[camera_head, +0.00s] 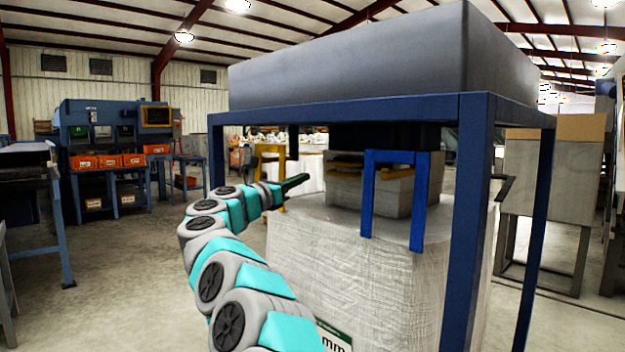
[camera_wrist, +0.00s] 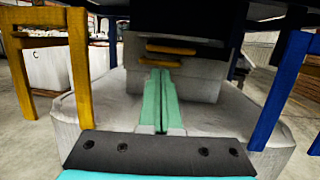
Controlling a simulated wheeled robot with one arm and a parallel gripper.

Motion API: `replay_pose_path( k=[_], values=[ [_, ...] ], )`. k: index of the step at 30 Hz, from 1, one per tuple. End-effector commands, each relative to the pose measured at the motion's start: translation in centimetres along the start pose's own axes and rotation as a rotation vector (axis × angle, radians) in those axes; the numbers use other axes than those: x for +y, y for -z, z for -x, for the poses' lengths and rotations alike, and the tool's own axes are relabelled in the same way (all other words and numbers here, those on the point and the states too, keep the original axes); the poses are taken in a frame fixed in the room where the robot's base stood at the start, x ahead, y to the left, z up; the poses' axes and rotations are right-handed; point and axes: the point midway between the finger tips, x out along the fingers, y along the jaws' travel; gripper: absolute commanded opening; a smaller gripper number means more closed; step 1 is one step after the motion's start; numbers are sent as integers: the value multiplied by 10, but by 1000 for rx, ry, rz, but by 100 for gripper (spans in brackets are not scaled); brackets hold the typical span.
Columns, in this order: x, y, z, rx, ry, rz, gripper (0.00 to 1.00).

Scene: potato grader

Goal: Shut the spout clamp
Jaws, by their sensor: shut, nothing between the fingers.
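The spout (camera_head: 345,190) is a pale grey block-like sleeve under the dark hopper, standing over the top of a white bulk bag (camera_head: 340,255). A blue inverted-U bracket (camera_head: 368,195) hangs to its right, and a yellow one (camera_head: 268,149) is at its left. The wrist view shows the yellow bracket (camera_wrist: 80,65), the blue bracket (camera_wrist: 282,90) and two short yellow bars (camera_wrist: 170,49) across the spout front. I cannot tell which of these parts is the clamp. My gripper (camera_head: 303,180) is shut and empty, its green fingers (camera_wrist: 161,75) pointing at the spout below the bars.
A dark blue frame carries the grey hopper (camera_head: 350,65); its near post (camera_head: 468,220) stands right of the bag. A blue machine with orange bins (camera_head: 108,161) is at the back left. Open concrete floor (camera_head: 130,260) lies left of my arm.

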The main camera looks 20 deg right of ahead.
Motion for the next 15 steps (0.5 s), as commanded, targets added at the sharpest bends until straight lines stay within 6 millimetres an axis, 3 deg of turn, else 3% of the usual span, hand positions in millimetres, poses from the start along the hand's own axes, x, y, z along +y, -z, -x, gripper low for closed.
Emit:
replay_pose_path(
  k=[6,12,15],
  values=[
    [2,0,27,1,-3,-2,0],
    [3,-2,32,-1,-3,-1,0],
    [9,-11,33,-16,-41,19,0]
  ],
)
